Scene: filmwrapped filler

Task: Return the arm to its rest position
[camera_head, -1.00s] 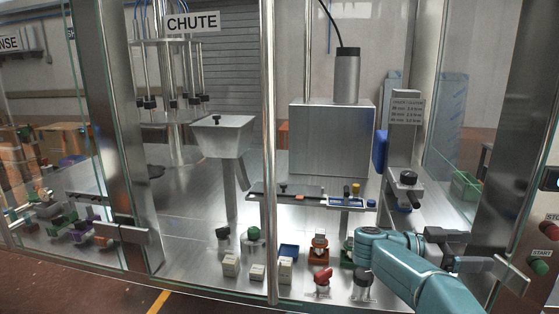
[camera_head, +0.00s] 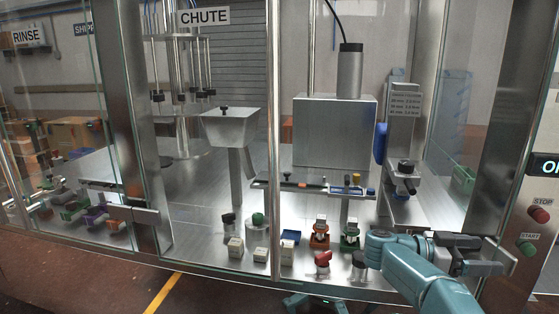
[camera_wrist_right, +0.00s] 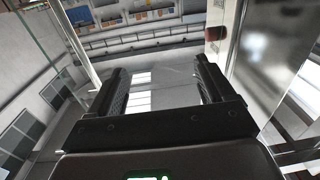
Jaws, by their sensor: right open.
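My right arm (camera_head: 420,270) is teal and comes in from the bottom right of the head view. Its dark gripper (camera_head: 498,255) points right, beside the metal post near the control panel. In the right wrist view the two black fingers (camera_wrist_right: 160,92) stand wide apart with nothing between them. Beyond them are glass and the far wall of the hall. My left gripper is not in view.
The machine's metal deck (camera_head: 200,215) holds small white boxes (camera_head: 236,248), red and green fixtures (camera_head: 320,236) and a hopper (camera_head: 230,126). A panel with a red stop button (camera_head: 540,215) and a green start button (camera_head: 526,248) stands at right. Glass panes and metal posts frame the machine.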

